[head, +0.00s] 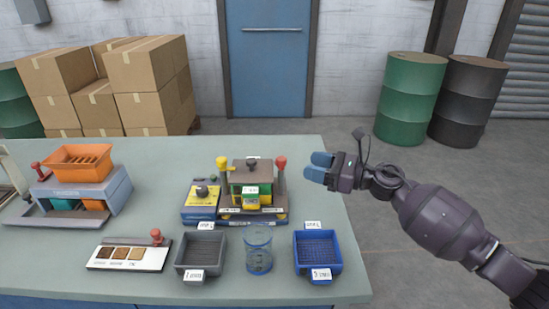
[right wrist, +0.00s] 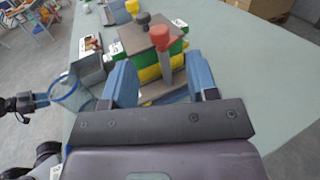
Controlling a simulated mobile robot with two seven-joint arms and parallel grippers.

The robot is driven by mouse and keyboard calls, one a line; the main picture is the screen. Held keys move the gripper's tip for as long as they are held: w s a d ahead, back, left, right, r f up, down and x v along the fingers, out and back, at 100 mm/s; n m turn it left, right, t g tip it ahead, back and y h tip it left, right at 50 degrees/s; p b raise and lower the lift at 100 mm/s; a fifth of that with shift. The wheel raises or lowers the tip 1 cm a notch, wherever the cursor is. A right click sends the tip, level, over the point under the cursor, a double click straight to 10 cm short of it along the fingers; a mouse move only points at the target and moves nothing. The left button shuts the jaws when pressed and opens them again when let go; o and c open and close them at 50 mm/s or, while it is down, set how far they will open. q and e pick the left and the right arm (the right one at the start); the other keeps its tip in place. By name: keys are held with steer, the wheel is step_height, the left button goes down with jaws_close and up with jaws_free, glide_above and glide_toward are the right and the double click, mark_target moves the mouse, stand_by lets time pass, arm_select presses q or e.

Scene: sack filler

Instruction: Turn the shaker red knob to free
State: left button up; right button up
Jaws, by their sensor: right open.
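The shaker (head: 252,190) is a green and yellow unit with a brown top on a blue base, in the middle of the table. Its red knob (head: 281,161) tops a grey upright post at the right side. My right gripper (head: 314,168) is open and empty, just right of the red knob and apart from it. In the right wrist view the red knob (right wrist: 160,36) shows ahead between the open blue fingers (right wrist: 162,85). A dark gripper with blue fingers, apparently my left (right wrist: 42,100), shows at that view's left edge; its opening is unclear.
A yellow knob (head: 222,162) stands at the shaker's left. A grey tray (head: 178,262), a clear blue cylinder (head: 258,255) and a blue tray (head: 338,255) stand in front. An orange hopper (head: 78,160) is at the left. The table behind the shaker is clear.

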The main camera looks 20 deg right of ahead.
mark_target(280, 162)
arm_select(q)
steer(key=shift+s+p, duration=0.1)
steer(key=shift+p, duration=0.2)
arm_select(e)
steer(key=x, duration=1)
steer(key=shift+w+a, duration=0.2)
steer(key=shift+a, duration=0.15)
steer(key=shift+c, duration=0.3)
steer(key=c, duration=0.8)
steer(key=m+t+h+p, duration=0.1)
steer(key=h+p, duration=0.1)
steer(key=m+t+h+p, duration=0.1)
steer(key=m+t+p, duration=0.1)
steer(key=p, duration=0.1)
steer(key=m+t+h+p, duration=0.1)
steer(key=h+p, duration=0.1)
steer(key=p, duration=0.1)
steer(key=shift+w+d+r+m+h, duration=0.1)
steer(key=shift+w+d+m+h, duration=0.15)
steer(key=shift+d+m+h, duration=0.05)
arm_select(q)
step_height(280, 162, up, 9)
steer(key=shift+w+a+f+t, duration=0.2)
steer(key=shift+w+t, duration=0.1)
steer(key=shift+w, duration=0.1)
arm_select(e)
steer(key=o, duration=0.9)
steer(key=shift+c, duration=0.2)
